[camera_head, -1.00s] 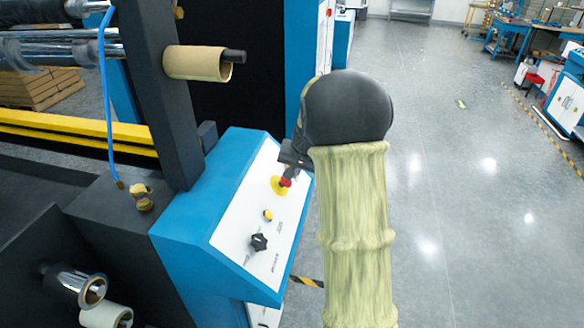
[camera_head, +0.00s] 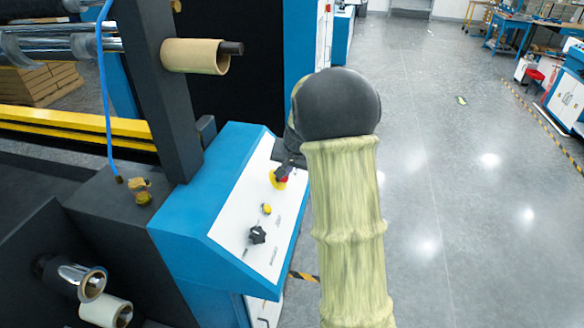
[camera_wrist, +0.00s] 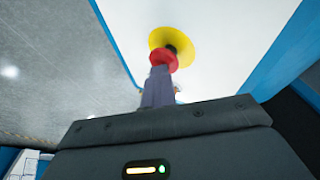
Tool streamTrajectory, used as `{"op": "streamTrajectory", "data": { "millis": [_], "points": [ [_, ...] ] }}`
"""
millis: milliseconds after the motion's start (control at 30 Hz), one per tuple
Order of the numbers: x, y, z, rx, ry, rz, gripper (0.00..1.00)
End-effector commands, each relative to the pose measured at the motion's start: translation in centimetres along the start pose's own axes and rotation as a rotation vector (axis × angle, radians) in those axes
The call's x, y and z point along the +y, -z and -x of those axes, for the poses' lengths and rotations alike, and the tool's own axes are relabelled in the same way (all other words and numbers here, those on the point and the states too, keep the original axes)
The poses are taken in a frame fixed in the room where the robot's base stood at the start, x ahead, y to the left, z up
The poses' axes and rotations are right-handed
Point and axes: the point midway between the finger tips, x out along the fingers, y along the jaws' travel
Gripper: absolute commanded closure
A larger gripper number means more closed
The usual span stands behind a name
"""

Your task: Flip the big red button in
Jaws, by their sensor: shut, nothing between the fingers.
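The big red button (camera_wrist: 157,59) sits on a round yellow plate (camera_wrist: 186,40) on the white sloping face of the blue control console. In the head view the red button (camera_head: 284,179) and yellow plate (camera_head: 274,180) are partly hidden by my gripper (camera_head: 282,172). My gripper is shut and empty, with its fingertips right at the button. In the wrist view the closed fingers of my gripper (camera_wrist: 160,72) overlap the button's near edge. I cannot tell whether they press it or only touch it.
The white panel (camera_head: 232,230) also carries a small yellow button (camera_head: 266,209) and a black knob (camera_head: 257,235). A dark machine post (camera_head: 158,90) with a cardboard roll (camera_head: 192,56) stands at the left. Open grey floor (camera_head: 450,220) lies to the right.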

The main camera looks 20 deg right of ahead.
Motion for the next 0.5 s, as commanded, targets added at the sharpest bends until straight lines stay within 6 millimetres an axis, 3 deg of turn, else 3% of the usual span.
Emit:
{"op": "streamTrajectory", "data": {
  "millis": [67, 233, 500],
  "points": [
    [-0.2, -0.7, -0.6, -0.017, 0.000, 0.004, 1.00],
    [0.1, -0.4, 0.1, -0.016, 0.002, 0.004, 1.00],
    [1.8, 1.1, 3.9, 0.000, 0.006, 0.005, 1.00]
  ]
}}
